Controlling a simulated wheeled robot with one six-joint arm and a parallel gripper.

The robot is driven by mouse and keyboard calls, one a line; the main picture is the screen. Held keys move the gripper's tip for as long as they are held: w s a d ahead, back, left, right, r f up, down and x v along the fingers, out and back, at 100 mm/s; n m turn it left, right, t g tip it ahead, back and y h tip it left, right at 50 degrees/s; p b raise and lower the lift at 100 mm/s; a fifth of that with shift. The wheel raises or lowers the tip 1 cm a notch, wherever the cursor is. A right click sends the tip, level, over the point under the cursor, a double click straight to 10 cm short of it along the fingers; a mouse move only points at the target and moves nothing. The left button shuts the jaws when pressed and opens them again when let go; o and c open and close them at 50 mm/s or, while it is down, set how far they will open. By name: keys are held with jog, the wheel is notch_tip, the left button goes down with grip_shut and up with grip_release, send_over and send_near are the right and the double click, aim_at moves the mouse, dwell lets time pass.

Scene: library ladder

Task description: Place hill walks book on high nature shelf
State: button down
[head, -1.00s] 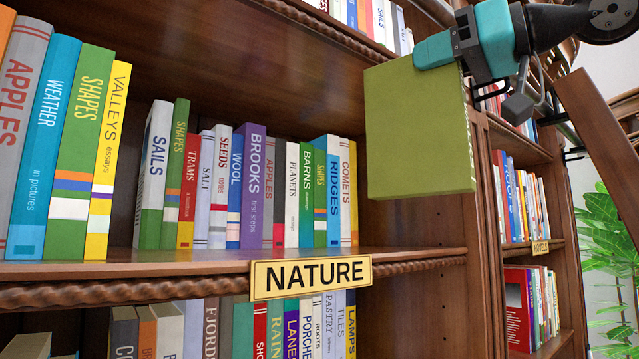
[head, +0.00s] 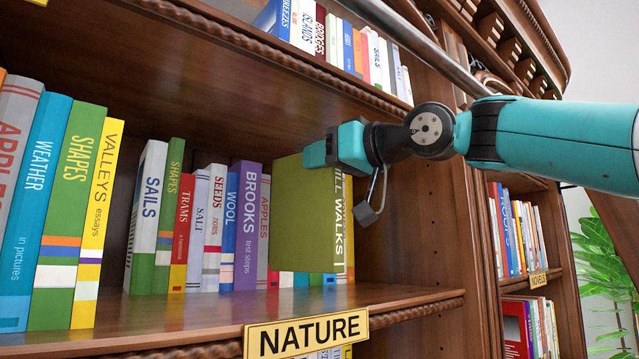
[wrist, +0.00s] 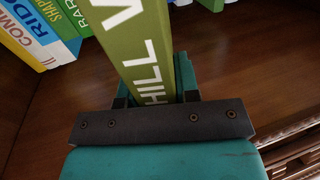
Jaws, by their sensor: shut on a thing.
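The green hill walks book (head: 305,225) is upright above the shelf labelled NATURE, its spine lettering facing right in the head view. My gripper (head: 335,148) is shut on the upper part of the book. In the wrist view the book's spine (wrist: 150,75) stands between the fingers. The nature shelf (head: 390,292) is wooden, with a yellow NATURE sign (head: 306,335) on its front edge. The book hides several books behind it.
A row of books, including SAILS (head: 148,212) and BROOKS (head: 246,228), stands on the shelf to the left. Bare shelf lies right of the row, up to the wooden upright (head: 428,190). The shelf above (head: 270,60) overhangs my gripper. A metal rail (head: 425,45) crosses above.

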aim_at(321, 186)
notch_tip(321, 186, down, 3)
jog(key=shift+r, duration=0.2)
jog(key=shift+w+a+f+p, duration=0.1)
jog(key=shift+a+f+p, duration=0.05)
jog(key=shift+f+p, duration=0.4)
jog(key=shift+f, duration=0.15)
jog(key=c, duration=0.8)
grip_release()
jog(key=shift+f, duration=0.1)
jog(key=shift+c, duration=0.2)
